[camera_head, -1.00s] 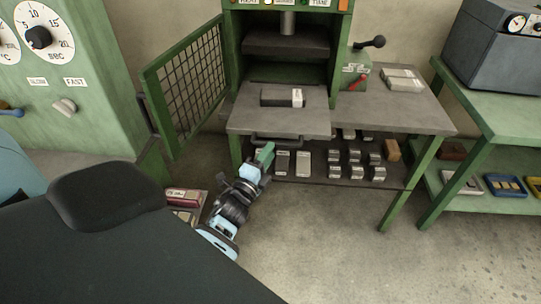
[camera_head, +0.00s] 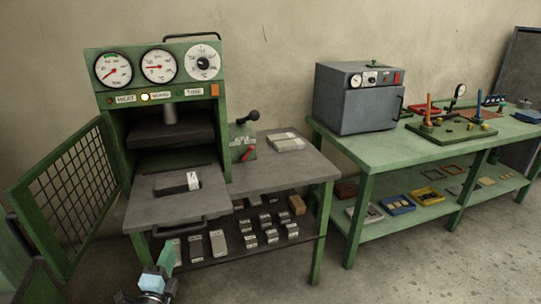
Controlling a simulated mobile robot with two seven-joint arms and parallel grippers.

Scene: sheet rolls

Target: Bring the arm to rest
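My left gripper (camera_head: 161,268) is at the bottom left of the head view, light blue with a green part at its tip. It is in front of the lower shelf of the press stand, below the front handle of the press's pull-out plate. The gap between its fingers does not show clearly, so I cannot tell if it is open or shut. Most of the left arm is cut off by the bottom edge. My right gripper is not in view.
The green press (camera_head: 160,95) has its mesh door (camera_head: 72,190) swung open at left. A dark block with a white end (camera_head: 178,183) lies on its plate. Several metal blocks sit on the shelf below. A grey oven (camera_head: 358,98) stands on a green bench (camera_head: 400,150) at right.

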